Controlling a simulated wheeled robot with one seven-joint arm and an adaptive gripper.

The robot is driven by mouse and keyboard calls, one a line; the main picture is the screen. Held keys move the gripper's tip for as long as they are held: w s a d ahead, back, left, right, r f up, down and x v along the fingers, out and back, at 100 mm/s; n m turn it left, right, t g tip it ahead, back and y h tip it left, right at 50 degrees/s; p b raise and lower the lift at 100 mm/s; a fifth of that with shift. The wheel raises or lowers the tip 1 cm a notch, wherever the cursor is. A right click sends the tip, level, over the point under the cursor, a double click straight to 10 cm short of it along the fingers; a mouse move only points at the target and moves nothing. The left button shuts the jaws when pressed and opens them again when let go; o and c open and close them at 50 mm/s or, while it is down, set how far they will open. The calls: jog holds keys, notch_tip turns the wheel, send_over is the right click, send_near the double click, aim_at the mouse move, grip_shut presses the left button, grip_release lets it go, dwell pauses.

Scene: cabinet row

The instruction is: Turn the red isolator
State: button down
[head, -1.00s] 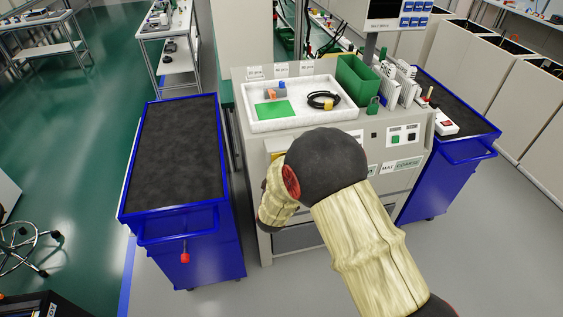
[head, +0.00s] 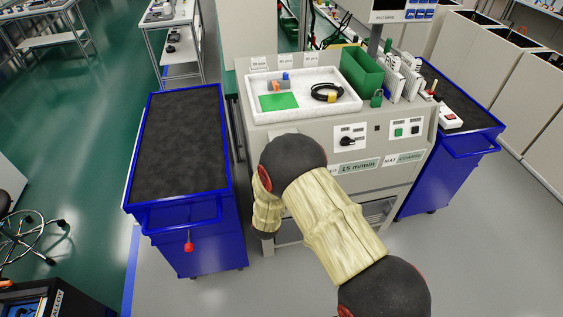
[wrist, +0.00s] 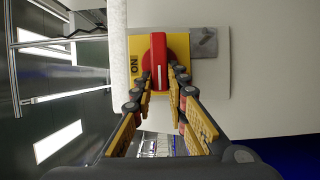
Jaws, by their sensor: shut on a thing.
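The red isolator (wrist: 159,58) is a red knob with a white line on a yellow plate (wrist: 138,48) marked ON, in the wrist view. The ON lettering reads sideways, and the white line runs roughly up and down the picture. My gripper (wrist: 161,75) has its fingers on either side of the knob and is shut on it. In the head view my arm covers the gripper and the isolator.
The isolator sits on the front of a grey machine (head: 300,120). On top are a white tray (head: 345,103) and a green bin (head: 362,72). Blue carts stand left (head: 180,140) and right (head: 455,135). A black dial (head: 347,141) and small buttons are on the machine's front.

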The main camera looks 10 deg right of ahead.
jog(key=shift+a, duration=0.1)
dwell(0.3)
jog(key=c, duration=1.8)
grip_release()
jog(key=shift+o, duration=0.2)
jog(key=v, duration=1.2)
jog(key=shift+f, duration=0.1)
